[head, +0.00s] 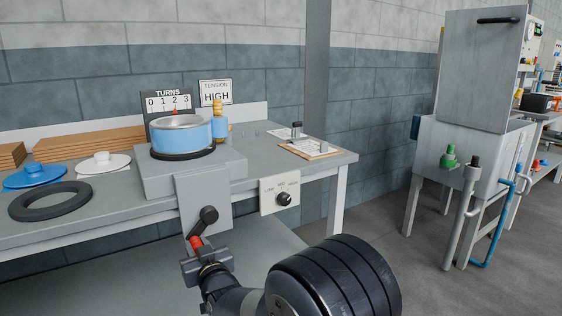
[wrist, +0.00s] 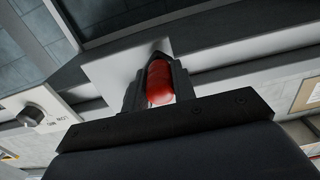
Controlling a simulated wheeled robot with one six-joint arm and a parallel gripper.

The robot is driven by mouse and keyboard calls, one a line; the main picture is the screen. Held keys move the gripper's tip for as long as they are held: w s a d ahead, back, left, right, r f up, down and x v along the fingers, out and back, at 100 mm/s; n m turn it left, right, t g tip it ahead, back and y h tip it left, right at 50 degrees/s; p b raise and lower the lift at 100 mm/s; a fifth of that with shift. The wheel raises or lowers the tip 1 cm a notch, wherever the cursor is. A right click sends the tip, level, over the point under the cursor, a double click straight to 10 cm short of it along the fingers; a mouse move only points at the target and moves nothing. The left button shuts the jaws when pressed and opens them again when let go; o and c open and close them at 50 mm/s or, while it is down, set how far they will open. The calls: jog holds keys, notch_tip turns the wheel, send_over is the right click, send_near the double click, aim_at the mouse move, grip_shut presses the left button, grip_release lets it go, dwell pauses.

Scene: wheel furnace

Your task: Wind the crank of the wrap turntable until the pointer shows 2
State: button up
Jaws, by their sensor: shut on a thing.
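The wrap turntable (head: 172,168) is a grey box on the workbench, with a blue ring-shaped wheel (head: 181,134) on top. Behind it stands the TURNS scale (head: 168,101), marked 0 to 3. Its small red pointer (head: 175,111) appears to sit near 2; the exact reading is too small to tell. On the front plate is the black crank (head: 208,216), with its red handle (head: 196,241) hanging down and slightly left. My gripper (head: 203,262) is shut on the red handle, and the handle also shows between the jaws in the wrist view (wrist: 159,83).
A TENSION sign (head: 215,92) reads HIGH. A knob (head: 284,199) sits on a panel right of the crank. A black ring (head: 50,200), lids and a clipboard (head: 308,149) lie on the bench (head: 262,165). A grey furnace cabinet (head: 468,155) stands at right, with open floor before it.

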grip_shut()
jog(key=shift+w+d+f+b, duration=0.15)
jog(key=shift+d+f+b, duration=0.1)
jog(key=shift+b, duration=0.15)
jog(key=shift+w+d+f+b, duration=0.35)
jog(key=shift+d+b, duration=0.2)
jog(key=shift+b, duration=0.05)
jog(key=shift+w+d+f+b, duration=0.35)
jog(key=shift+d+b, duration=0.15)
jog(key=shift+b, duration=0.05)
jog(key=o, duration=0.7)
grip_release()
jog(key=shift+r, duration=0.15)
jog(key=shift+s+d, duration=0.1)
jog(key=b+v, duration=0.2)
jog(key=v, duration=0.5)
